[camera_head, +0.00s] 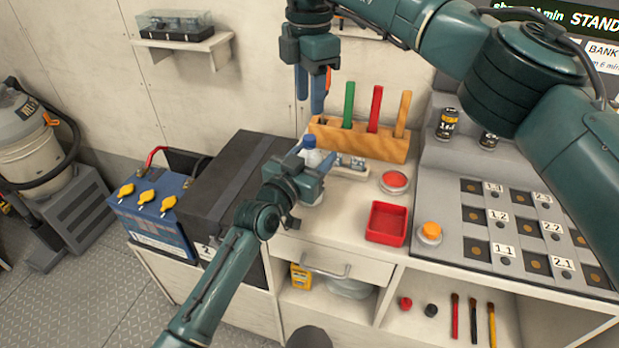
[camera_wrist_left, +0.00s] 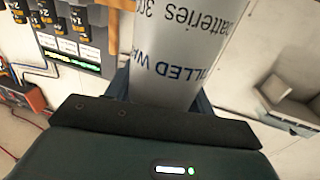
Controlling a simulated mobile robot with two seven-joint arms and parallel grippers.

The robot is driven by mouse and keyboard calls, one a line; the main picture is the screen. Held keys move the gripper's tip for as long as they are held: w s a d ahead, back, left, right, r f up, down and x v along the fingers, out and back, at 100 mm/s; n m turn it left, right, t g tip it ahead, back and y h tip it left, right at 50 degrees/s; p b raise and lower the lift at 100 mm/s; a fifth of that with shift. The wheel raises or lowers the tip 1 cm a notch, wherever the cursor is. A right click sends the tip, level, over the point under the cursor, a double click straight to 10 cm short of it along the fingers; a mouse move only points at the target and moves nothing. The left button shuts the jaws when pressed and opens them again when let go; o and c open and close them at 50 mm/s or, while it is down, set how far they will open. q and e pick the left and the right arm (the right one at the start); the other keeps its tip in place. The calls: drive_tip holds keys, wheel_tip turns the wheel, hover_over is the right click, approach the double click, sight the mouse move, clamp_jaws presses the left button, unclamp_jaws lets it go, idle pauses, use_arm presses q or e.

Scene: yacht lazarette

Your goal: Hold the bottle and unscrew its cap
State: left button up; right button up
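The white bottle (camera_head: 312,157) with a blue cap (camera_head: 309,142) stands upright above the worktop in front of the wooden block. My left gripper (camera_head: 308,176) is around its body, and the arm hides the lower part. In the left wrist view the bottle's printed white side (camera_wrist_left: 180,50) fills the space between the fingers, which appear closed against it. The cap is on the bottle. My right gripper (camera_head: 311,95) points down above the cap and is apart from it. Its two fingers are spread with an empty gap between them.
The wooden block (camera_head: 360,140) with upright coloured handles stands close behind the bottle. A red tray (camera_head: 387,223), a round red-topped container (camera_head: 394,181) and an orange button (camera_head: 430,233) lie to the right. A black case (camera_head: 235,180) and blue battery (camera_head: 150,212) stand left.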

sight(309, 137)
use_arm(q)
drive_tip(key=c, duration=1.1)
clamp_jaws()
use_arm(e)
drive_tip(key=m, duration=0.8)
drive_tip(key=shift+m, duration=0.3)
drive_tip(key=shift+f, duration=0.25)
wheel_tip(309, 137, down, 8)
drive_tip(key=shift+r, duration=0.25)
clamp_jaws()
